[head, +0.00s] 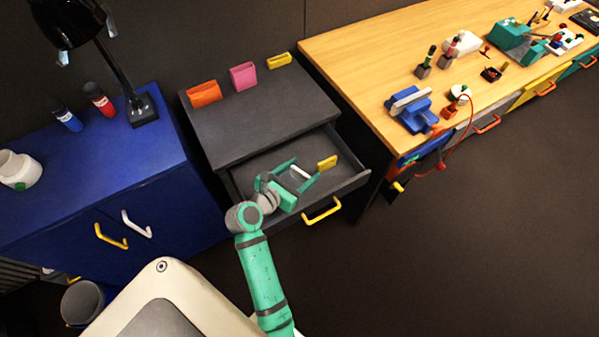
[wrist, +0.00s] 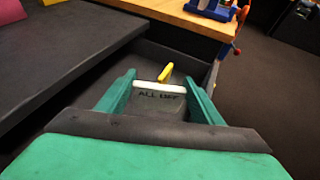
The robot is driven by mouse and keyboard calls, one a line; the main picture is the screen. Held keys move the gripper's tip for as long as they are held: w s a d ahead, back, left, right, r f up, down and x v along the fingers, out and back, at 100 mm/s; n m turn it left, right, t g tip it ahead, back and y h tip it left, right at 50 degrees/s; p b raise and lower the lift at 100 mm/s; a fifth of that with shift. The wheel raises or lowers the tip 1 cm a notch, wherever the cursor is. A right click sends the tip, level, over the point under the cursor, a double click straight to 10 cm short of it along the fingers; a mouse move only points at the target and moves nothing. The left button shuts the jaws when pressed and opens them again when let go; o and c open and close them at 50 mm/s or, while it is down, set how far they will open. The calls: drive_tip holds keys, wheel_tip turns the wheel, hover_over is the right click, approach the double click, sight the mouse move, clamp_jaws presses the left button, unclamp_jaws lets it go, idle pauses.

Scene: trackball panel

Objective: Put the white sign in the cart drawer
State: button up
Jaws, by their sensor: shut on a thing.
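The white sign (head: 300,171) is between the fingers of my gripper (head: 297,176), over the open drawer of the dark grey cart. In the wrist view the sign's pale top edge (wrist: 160,88) spans the gap between my green fingers (wrist: 160,96), with dark lettering on the shaded face below. My gripper is shut on it. The cart drawer (head: 348,184) is pulled out and has a yellow handle (head: 322,212). I cannot tell whether the sign touches the drawer floor.
A yellow block-like piece (head: 327,162) is in the drawer area beyond my fingers. Orange (head: 204,93), pink (head: 243,77) and yellow (head: 279,60) pieces stand on the cart top. A blue cabinet (head: 95,185) is left; a wooden bench (head: 370,50) is right.

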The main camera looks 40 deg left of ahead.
sight(300, 175)
drive_tip(key=f, duration=0.1)
drive_tip(key=w+a+f, duration=0.2)
drive_tip(key=f, duration=0.1)
drive_tip(key=shift+w, duration=0.15)
drive_tip(key=f, duration=0.3)
drive_tip(key=shift+a, duration=0.25)
drive_tip(key=shift+f, duration=0.25)
drive_tip(key=o, duration=1)
drive_tip(key=shift+d+f, duration=0.1)
drive_tip(key=v, duration=1.2)
